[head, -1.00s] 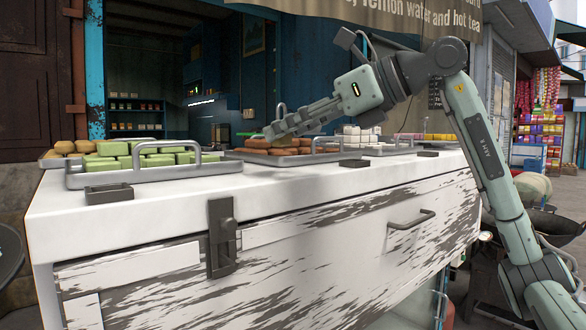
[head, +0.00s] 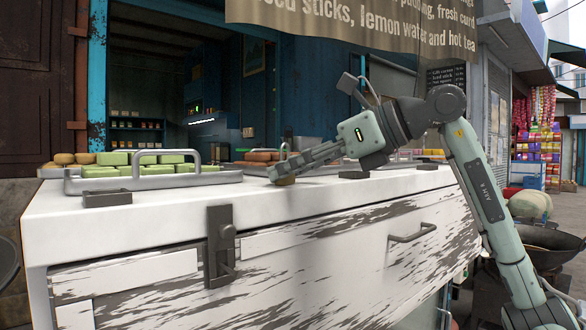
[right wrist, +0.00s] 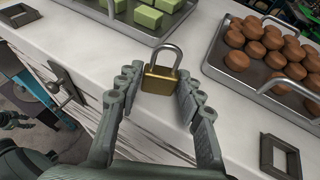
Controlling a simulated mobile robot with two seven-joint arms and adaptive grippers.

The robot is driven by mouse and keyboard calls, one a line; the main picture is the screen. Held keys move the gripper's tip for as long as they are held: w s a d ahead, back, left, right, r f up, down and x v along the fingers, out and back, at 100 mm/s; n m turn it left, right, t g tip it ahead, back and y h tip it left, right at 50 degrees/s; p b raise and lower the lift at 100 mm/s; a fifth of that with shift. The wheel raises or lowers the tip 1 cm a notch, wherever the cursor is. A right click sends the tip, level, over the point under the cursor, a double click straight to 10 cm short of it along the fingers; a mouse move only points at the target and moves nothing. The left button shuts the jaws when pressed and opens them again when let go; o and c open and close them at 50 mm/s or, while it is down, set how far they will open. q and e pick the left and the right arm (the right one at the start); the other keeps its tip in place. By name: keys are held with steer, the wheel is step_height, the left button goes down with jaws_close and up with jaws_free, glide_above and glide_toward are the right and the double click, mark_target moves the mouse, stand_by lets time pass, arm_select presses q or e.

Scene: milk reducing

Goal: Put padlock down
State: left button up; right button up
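The brass padlock (right wrist: 160,78) with its grey shackle sits between the fingertips of my right gripper (right wrist: 158,80) in the right wrist view. The fingers close on the sides of its body, and the shackle points up and away. In the head view the padlock (head: 285,180) is low at the white counter top (head: 225,195), near its front edge, under the fingertips of my right gripper (head: 288,170). It looks upright and at the counter surface; exact contact is hard to see.
A tray (head: 160,182) of green blocks stands left of the padlock. Another tray (right wrist: 236,62) with round brown pieces is close on the right. Small dark square frames (head: 107,196) (right wrist: 280,157) lie on the counter. Bare counter surrounds the padlock.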

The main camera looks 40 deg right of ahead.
steer(key=shift+o, duration=1.4)
steer(key=shift+r, duration=0.25)
steer(key=shift+s+d, duration=0.3)
steer(key=shift+s, duration=0.15)
arm_select(q)
steer(key=v, duration=0.1)
steer(key=b+v, duration=0.1)
steer(key=v, duration=0.2)
steer(key=shift+w+a+b, duration=0.1)
steer(key=shift+a+b, duration=0.25)
steer(key=shift+b, duration=0.05)
arm_select(e)
steer(key=v, duration=1.1)
